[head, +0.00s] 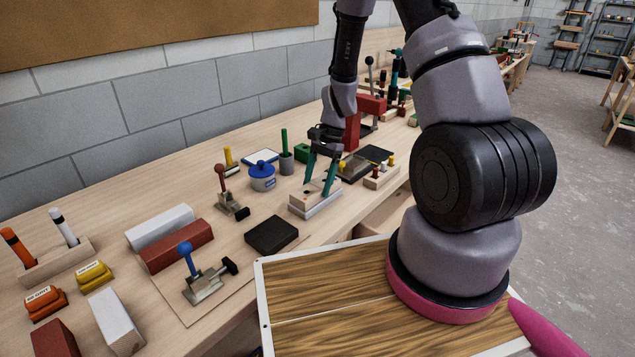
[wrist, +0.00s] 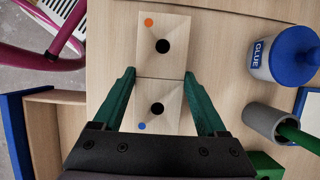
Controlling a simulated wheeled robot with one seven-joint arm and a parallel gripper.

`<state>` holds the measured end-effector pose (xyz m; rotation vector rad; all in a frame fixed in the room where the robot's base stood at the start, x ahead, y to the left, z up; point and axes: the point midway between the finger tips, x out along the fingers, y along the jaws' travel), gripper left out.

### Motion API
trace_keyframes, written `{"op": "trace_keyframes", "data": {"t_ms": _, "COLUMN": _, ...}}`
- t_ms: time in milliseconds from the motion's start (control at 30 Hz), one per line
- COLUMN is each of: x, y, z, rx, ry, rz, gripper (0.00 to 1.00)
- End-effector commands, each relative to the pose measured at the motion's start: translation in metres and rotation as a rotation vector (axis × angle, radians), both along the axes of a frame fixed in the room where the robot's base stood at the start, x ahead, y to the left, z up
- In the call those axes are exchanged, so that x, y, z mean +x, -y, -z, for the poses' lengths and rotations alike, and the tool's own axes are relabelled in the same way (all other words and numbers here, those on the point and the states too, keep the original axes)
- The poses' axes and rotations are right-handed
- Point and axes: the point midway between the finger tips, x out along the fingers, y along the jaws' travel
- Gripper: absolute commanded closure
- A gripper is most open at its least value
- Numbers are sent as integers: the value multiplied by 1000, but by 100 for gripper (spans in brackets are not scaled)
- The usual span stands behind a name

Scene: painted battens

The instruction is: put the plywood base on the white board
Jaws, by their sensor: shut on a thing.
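The plywood base (head: 312,194) is a pale rectangular block. In the wrist view the plywood base (wrist: 160,62) shows two dark round spots, an orange dot, a blue dot and a line across its middle. My gripper (head: 322,172) points down, its green fingers on opposite sides of the base. The wrist view also shows my gripper (wrist: 158,74) shut on it. A pale layer shows under the base in the head view; I cannot tell whether this is the white board. A flat white panel with a blue edge (head: 261,157) lies behind, near the wall.
A blue-lidded glue pot (head: 262,178) and a grey cup with a green stick (head: 286,162) stand close behind the base. A wooden block with coloured pegs (head: 382,177) is to the right. A black pad (head: 271,235) and a toggle clamp (head: 205,280) lie to the left.

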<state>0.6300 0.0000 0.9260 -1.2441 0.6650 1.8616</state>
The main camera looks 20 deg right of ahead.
Motion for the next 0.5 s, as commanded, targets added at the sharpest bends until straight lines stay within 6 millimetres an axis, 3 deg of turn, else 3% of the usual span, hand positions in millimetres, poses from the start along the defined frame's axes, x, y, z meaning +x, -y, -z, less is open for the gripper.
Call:
{"op": "trace_keyframes", "data": {"t_ms": 33, "x": 0, "y": 0, "z": 2, "rx": 0, "ry": -1, "rz": 0, "gripper": 93}}
{"op": "trace_keyframes", "data": {"t_ms": 67, "x": 0, "y": 0, "z": 2, "rx": -1, "ry": -1, "rz": 0, "gripper": 18}}
{"op": "trace_keyframes", "data": {"t_ms": 100, "x": 0, "y": 0, "z": 2, "rx": 0, "ry": 0, "rz": 0, "gripper": 2}}
{"op": "trace_keyframes", "data": {"t_ms": 500, "x": 2, "y": 2, "z": -8, "rx": 0, "ry": 3, "rz": 0, "gripper": 0}}
